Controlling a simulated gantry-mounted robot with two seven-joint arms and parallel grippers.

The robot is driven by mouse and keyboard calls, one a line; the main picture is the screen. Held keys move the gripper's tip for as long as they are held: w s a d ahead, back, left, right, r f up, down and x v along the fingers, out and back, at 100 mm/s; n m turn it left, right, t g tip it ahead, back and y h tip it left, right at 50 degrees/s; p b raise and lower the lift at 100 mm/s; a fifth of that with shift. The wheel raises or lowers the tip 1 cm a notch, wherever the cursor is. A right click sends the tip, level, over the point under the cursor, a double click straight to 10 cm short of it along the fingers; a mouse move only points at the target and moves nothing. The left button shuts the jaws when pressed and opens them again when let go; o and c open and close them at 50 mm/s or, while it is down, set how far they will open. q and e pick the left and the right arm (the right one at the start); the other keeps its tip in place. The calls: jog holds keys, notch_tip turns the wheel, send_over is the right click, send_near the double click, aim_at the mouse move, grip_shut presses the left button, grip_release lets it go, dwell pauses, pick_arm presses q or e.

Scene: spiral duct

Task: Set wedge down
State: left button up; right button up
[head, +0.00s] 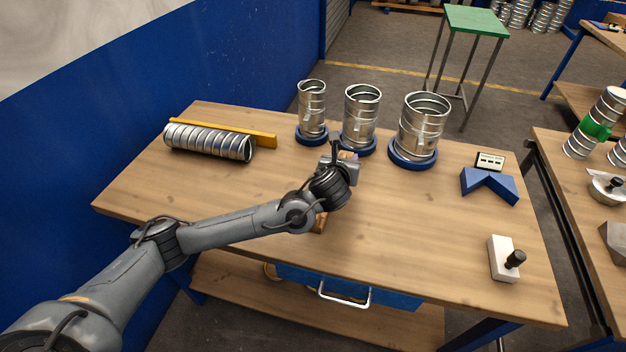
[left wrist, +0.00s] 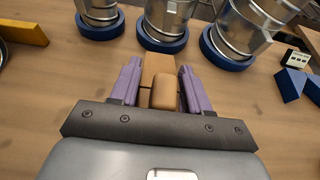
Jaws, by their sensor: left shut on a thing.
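My left gripper (head: 346,158) is over the middle of the wooden bench (head: 400,235), in front of the upright metal ducts. In the left wrist view its two purple fingers (left wrist: 160,82) are shut on a tan wooden wedge (left wrist: 158,66), which points away from the wrist toward the ducts. A rounded tan part of it shows nearer the palm. In the head view the wedge is mostly hidden by the wrist. I cannot tell whether its underside touches the bench. My right gripper is in neither view.
Three upright ducts on blue rings (head: 412,165) stand just beyond the gripper. A ribbed duct (head: 208,141) and yellow bar (head: 225,133) lie left. A blue V-block (head: 489,186) and white block with black knob (head: 502,259) are right. A brown piece (head: 320,222) shows below my arm.

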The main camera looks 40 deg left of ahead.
pick_arm(q)
send_over(308, 184)
notch_tip(308, 184, down, 6)
jog(key=shift+f+b, duration=0.45)
jog(key=shift+f, duration=1.55)
jog(key=shift+f, duration=0.1)
jog(key=o, duration=1.1)
jog(key=shift+s+d+r, duration=0.15)
jog(key=shift+s+r, duration=0.15)
jog(key=v, duration=1.1)
jog(key=shift+s+d+f, duration=0.1)
jog(key=shift+s, duration=0.1)
